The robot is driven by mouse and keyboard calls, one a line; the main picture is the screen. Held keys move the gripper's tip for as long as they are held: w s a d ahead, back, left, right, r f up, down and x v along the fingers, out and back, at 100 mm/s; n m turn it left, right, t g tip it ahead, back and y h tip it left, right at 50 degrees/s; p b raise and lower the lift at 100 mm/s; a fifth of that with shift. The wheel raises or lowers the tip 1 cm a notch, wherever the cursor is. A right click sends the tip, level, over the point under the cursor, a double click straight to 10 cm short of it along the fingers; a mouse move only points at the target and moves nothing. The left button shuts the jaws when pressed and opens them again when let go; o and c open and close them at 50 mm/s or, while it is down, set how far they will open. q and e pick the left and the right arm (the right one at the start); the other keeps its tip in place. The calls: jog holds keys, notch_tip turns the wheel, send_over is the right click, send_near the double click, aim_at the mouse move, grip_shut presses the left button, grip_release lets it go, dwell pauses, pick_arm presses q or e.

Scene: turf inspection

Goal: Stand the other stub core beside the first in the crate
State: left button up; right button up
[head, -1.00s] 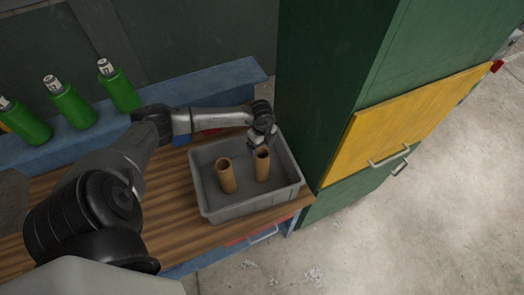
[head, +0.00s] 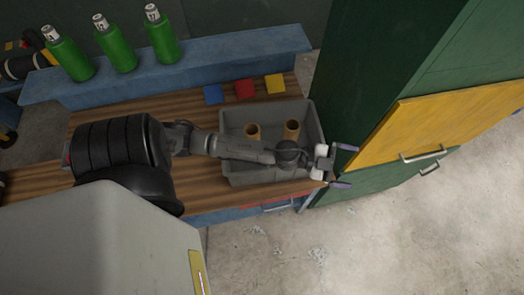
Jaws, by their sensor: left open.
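Two brown stub cores stand upright in the grey crate, apart from each other: the left core (head: 253,132) and the right core (head: 291,130). The grey crate (head: 312,112) sits on the wooden bench top, its near side partly hidden by my left arm. My left gripper (head: 343,166) is open and empty, at the crate's right near corner beside the green cabinet, with its fingers pointing right. It touches neither core. My right gripper is out of view.
A tall green cabinet (head: 362,60) with a yellow drawer front (head: 440,125) stands right of the bench (head: 95,155). Blue (head: 214,94), red (head: 244,88) and yellow (head: 275,84) squares lie behind the crate. Three green bottles (head: 116,50) stand on the blue shelf (head: 190,68).

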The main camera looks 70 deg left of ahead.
pick_arm(q)
jog(key=s+a+f+n+g+y, duration=0.3)
jog(key=s+a+f+n+y, duration=0.2)
jog(key=s+n+y, duration=0.5)
jog(key=s+d+f+g, duration=0.2)
jog(key=s+f+g, duration=0.1)
jog(key=s, duration=0.4)
jog(key=s+d+f+g, duration=0.3)
jog(key=s+g, duration=0.3)
jog(key=s, duration=0.1)
jog(key=shift+g, duration=0.3)
notch_tip(320, 180, up, 5)
jog(key=p, duration=0.5)
jog(key=shift+r, duration=0.2)
